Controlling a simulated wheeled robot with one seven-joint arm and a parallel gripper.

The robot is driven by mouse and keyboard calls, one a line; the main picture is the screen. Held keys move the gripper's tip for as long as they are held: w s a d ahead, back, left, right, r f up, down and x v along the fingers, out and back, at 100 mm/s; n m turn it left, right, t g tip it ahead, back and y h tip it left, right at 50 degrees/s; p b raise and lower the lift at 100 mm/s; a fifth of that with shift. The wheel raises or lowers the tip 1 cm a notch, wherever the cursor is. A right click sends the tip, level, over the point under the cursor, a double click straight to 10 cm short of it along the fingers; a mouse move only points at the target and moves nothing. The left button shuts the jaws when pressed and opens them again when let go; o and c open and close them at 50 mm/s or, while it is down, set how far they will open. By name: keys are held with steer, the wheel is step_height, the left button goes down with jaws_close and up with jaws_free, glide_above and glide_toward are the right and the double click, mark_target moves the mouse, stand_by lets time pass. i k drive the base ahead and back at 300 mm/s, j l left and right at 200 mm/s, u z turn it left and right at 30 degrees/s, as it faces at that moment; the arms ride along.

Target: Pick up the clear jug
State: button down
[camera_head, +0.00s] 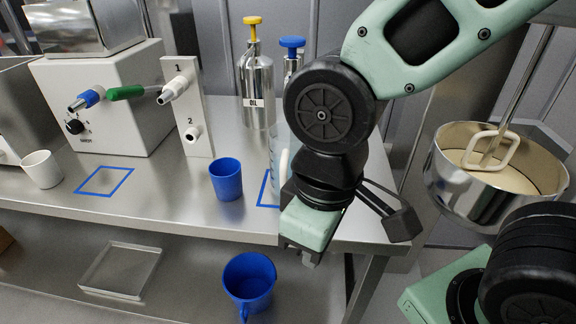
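The clear jug (275,152) stands on the steel table, inside or beside a blue outlined square, and appears upright. Only a strip of its left side and a pale upright part that may be its handle show; my arm hides the rest. My gripper (300,256) hangs in front of the table's front edge, pointing down, nearer the camera than the jug. Its fingers are mostly hidden by its own body, so I cannot see whether they are apart. I see nothing held in it.
A blue cup (227,181) stands just left of the jug. A white cup (41,169), a dispenser box (110,105) and steel canisters (256,88) stand farther off. A blue jug (249,280) and clear tray (120,270) are below. A mixing bowl (455,185) is right.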

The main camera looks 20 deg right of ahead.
mark_target(283, 145)
steer(key=z, duration=1.45)
steer(key=u, duration=1.45)
steer(key=j+z, duration=0.25)
steer(key=z, duration=0.25)
steer(key=k+j+z, duration=0.1)
steer(key=j+z, duration=0.15)
steer(key=z, duration=0.2)
steer(key=k+j+z, duration=0.1)
steer(key=z, duration=0.4)
steer(key=k+j, duration=0.05)
steer(key=j, duration=0.05)
